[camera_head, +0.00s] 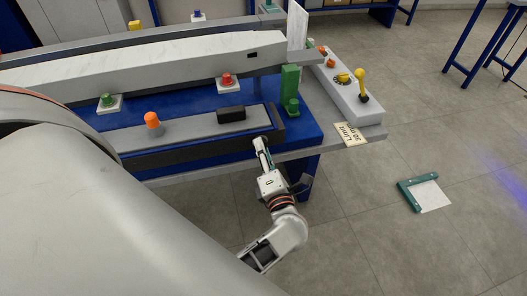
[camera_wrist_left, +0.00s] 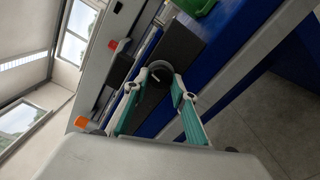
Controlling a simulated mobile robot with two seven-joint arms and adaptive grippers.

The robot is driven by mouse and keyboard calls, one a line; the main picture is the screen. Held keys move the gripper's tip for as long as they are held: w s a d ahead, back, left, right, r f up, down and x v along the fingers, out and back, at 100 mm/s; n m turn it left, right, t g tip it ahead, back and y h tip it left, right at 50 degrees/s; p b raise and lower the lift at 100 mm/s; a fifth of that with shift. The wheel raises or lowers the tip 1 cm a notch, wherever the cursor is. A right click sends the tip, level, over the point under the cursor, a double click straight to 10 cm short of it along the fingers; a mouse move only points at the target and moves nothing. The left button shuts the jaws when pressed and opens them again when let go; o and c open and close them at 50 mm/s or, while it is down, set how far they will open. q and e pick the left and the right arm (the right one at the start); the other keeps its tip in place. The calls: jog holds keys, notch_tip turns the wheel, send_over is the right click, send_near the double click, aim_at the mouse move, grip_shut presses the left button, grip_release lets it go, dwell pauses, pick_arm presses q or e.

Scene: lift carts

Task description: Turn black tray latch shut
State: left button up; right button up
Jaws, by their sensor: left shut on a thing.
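The black tray (camera_head: 190,151) lies along the front of the blue bench top, with a grey inner surface. In the left wrist view its dark end wall (camera_wrist_left: 180,45) runs beyond the fingers. My left gripper (camera_head: 261,143) is at the tray's right front corner. In the wrist view its fingers (camera_wrist_left: 160,80) are closed around a small round black part (camera_wrist_left: 157,73), which looks like the latch. In the head view the fingers hide the latch, and its exact turn angle cannot be told. My right gripper is not in view.
An orange knob (camera_head: 152,120) and a black block (camera_head: 231,114) sit on the tray. Green (camera_head: 107,99) and red (camera_head: 227,79) buttons are behind it. A green block (camera_head: 290,85) and a control box (camera_head: 345,95) with a yellow lever stand right. Floor at right is mostly clear.

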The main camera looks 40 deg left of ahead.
pick_arm(q)
jog(key=shift+n+b, duration=0.35)
jog(key=shift+n, duration=0.85)
jog(key=shift+r, duration=0.1)
jog(key=o, duration=1.1)
